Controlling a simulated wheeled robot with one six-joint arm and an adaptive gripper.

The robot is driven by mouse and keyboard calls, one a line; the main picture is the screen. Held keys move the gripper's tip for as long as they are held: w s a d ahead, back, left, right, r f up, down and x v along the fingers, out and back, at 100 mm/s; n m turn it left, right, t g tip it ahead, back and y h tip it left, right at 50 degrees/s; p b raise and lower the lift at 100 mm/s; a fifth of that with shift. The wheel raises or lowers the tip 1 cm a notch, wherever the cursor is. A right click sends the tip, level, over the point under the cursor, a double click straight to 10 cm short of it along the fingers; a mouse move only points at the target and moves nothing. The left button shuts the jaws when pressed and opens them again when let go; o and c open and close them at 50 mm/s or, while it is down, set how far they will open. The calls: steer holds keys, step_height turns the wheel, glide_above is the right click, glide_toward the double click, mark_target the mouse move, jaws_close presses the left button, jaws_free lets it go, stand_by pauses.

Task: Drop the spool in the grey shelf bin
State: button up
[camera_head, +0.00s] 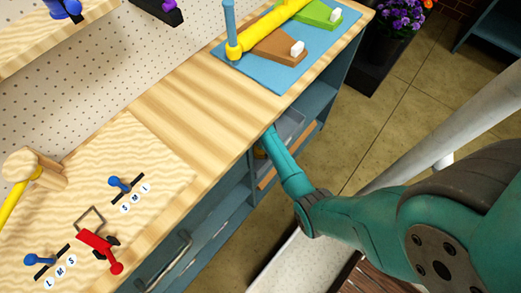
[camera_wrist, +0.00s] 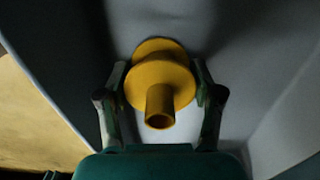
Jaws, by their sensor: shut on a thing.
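The yellow spool (camera_wrist: 160,88) sits between the two fingers of my gripper (camera_wrist: 160,76) in the wrist view. The fingers are shut on it, one at each side, and its tube end faces the camera. Grey walls of the shelf bin (camera_wrist: 262,72) surround the spool in that view. I cannot tell whether the spool touches the bin's floor. In the head view the grey bin (camera_head: 291,126) shows partly on the shelf under the worktop.
The wooden worktop (camera_head: 190,105) overhangs the blue shelf unit (camera_head: 318,103). A blue mat (camera_head: 250,72) with yellow, green and brown tools lies on top. A wooden board (camera_head: 60,190) holds blue knobs and a red tool. Flowers (camera_head: 398,18) stand at the back; tiled floor is at right.

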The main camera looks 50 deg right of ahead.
steer(key=shift+f, duration=0.15)
steer(key=o, duration=1.3)
steer(key=shift+f, duration=0.1)
steer(key=shift+r, duration=3.9)
